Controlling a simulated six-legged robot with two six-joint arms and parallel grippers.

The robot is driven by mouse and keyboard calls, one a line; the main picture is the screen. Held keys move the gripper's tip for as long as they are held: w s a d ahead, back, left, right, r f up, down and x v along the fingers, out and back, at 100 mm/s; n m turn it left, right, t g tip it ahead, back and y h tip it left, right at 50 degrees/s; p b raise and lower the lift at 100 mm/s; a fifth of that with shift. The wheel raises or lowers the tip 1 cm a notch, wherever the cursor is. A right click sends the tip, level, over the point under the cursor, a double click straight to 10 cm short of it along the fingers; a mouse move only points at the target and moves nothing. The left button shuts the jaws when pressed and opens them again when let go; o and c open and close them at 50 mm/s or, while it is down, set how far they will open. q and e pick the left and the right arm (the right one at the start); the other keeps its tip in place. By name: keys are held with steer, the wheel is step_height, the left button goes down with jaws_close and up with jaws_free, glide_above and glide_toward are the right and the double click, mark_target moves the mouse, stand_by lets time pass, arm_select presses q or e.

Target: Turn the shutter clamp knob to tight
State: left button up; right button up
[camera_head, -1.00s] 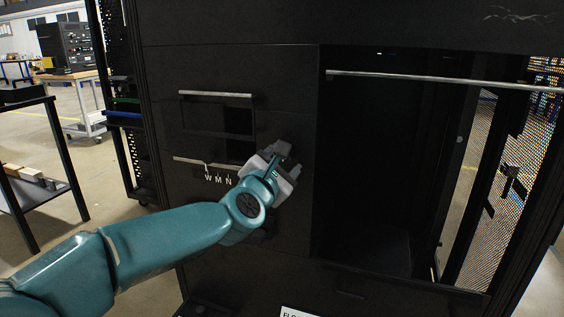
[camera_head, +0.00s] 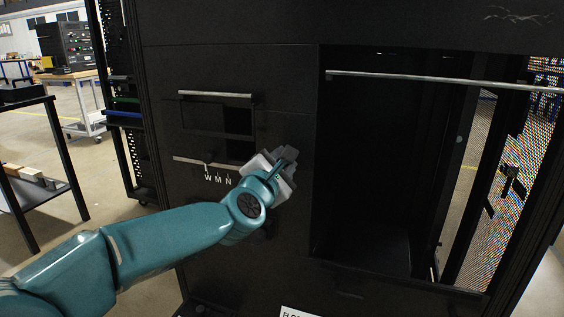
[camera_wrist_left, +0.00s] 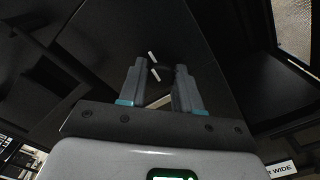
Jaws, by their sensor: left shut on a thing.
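My left gripper (camera_head: 287,157) reaches in from the left and is at the black front panel (camera_head: 220,65), just left of the large opening. In the left wrist view its two grey fingers (camera_wrist_left: 157,82) stand on either side of a dark knob (camera_wrist_left: 156,75), closed on it. The knob is mostly lost against the black panel. A short white mark shows between the fingers, and a second white mark (camera_wrist_left: 152,57) lies just beyond it, nearly in line. In the head view the gripper hides the knob. My right gripper is not in view.
Left of the gripper are a rectangular window (camera_head: 217,118), two pale rails and the white letters W M N (camera_head: 217,179). A deep dark opening (camera_head: 375,180) with a metal bar (camera_head: 440,78) lies to the right. A shelf cart (camera_head: 40,180) stands at far left.

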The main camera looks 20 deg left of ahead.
arm_select(q)
steer(key=shift+a+f+m+p, duration=0.15)
steer(key=shift+m+p, duration=2.35)
steer(key=shift+m, duration=5.5)
steer(key=shift+f+m+p, duration=0.15)
steer(key=shift+m+p, duration=2.3)
steer(key=shift+m, duration=5.85)
steer(key=o, duration=1)
steer(key=shift+o, duration=0.2)
